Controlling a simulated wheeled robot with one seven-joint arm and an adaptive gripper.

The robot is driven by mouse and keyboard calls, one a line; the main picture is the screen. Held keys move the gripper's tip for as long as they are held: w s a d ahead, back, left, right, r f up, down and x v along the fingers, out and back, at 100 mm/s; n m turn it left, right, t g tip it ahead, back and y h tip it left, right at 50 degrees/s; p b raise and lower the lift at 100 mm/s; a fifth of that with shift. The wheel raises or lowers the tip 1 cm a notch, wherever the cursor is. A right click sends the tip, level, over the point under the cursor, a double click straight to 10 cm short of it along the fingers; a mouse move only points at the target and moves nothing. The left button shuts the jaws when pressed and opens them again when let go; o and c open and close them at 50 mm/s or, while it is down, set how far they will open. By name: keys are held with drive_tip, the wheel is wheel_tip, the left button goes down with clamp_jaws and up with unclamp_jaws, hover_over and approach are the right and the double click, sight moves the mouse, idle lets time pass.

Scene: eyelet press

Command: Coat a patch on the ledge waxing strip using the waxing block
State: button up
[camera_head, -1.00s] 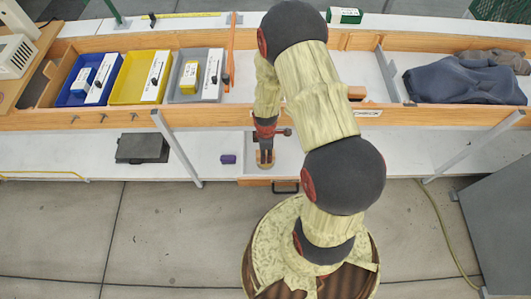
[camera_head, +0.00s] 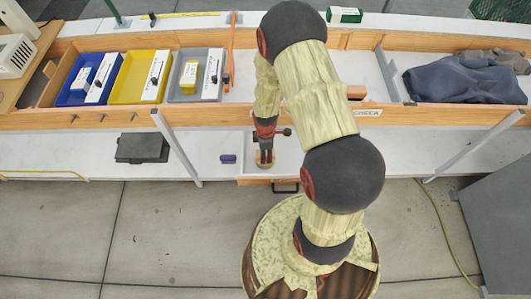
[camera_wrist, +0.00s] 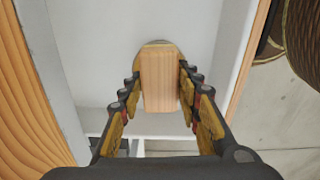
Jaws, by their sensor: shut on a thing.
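A rounded, darker tan end shows at the block's far end. In the head view the waxing block is a small tan shape at the fingertips. A pale grey surface (camera_wrist: 100,60) lies beyond the block. I cannot make out the waxing strip or any coated patch, nor whether the block touches the surface.
A small purple block (camera_head: 228,159) lies left of my gripper on the lower ledge, with a dark grey case (camera_head: 142,148) further left. Above are blue (camera_head: 70,98), yellow (camera_head: 126,90) and grey (camera_head: 182,95) bins. Slanted grey legs (camera_head: 178,150) flank the ledge.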

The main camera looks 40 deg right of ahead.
idle(0.4)
drive_tip(key=shift+r+p, duration=2.75)
drive_tip(key=shift+r, duration=0.7)
